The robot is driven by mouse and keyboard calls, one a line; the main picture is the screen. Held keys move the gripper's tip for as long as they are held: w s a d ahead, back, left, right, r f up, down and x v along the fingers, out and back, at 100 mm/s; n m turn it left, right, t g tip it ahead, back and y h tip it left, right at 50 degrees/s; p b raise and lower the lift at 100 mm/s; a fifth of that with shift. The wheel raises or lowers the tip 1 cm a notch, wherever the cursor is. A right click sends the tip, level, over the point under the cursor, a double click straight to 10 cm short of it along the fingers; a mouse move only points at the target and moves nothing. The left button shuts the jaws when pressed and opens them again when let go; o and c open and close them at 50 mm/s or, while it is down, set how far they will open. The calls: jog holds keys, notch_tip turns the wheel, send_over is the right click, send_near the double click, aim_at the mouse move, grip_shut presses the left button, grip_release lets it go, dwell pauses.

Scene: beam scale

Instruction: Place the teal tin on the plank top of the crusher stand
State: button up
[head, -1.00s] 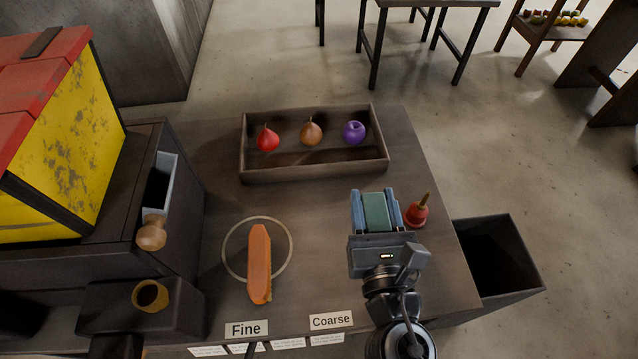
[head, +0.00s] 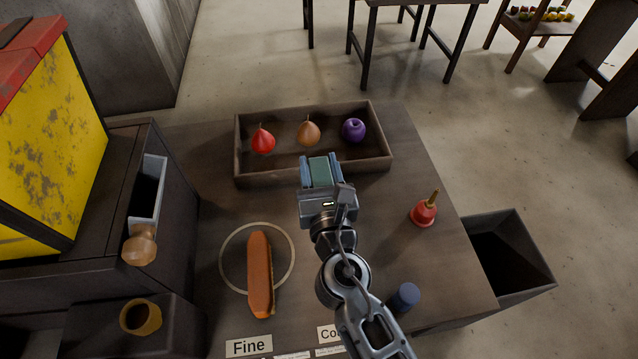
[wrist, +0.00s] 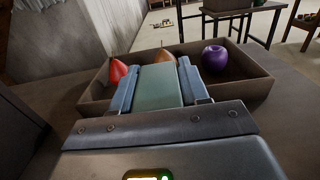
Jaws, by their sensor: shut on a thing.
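The teal tin (head: 320,174) is held between the blue fingers of my gripper (head: 319,160), in front of the tray's near wall in the head view. The tin (wrist: 160,87) also shows in the wrist view, with a finger on either side. It appears raised above the table; its exact height I cannot tell. At the left a dark stand (head: 92,262) bears a yellow and red machine (head: 50,140). Which surface is the plank top of the crusher stand I cannot tell for sure.
A wooden tray (head: 312,178) holds a red fruit (head: 263,141), a brown fruit (head: 308,133) and a purple fruit (head: 353,130). A red plunger-like thing (head: 424,213), blue cylinder (head: 404,298) and dark bin (head: 512,255) are right.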

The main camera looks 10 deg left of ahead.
jog(key=shift+f+b, duration=1.4)
jog(key=shift+f, duration=0.6)
jog(key=shift+f, duration=0.15)
jog(key=shift+f, duration=0.1)
jog(key=o, duration=1.1)
jog(key=shift+r, duration=0.25)
jog(key=v, duration=1.2)
jog(key=shift+b, duration=0.3)
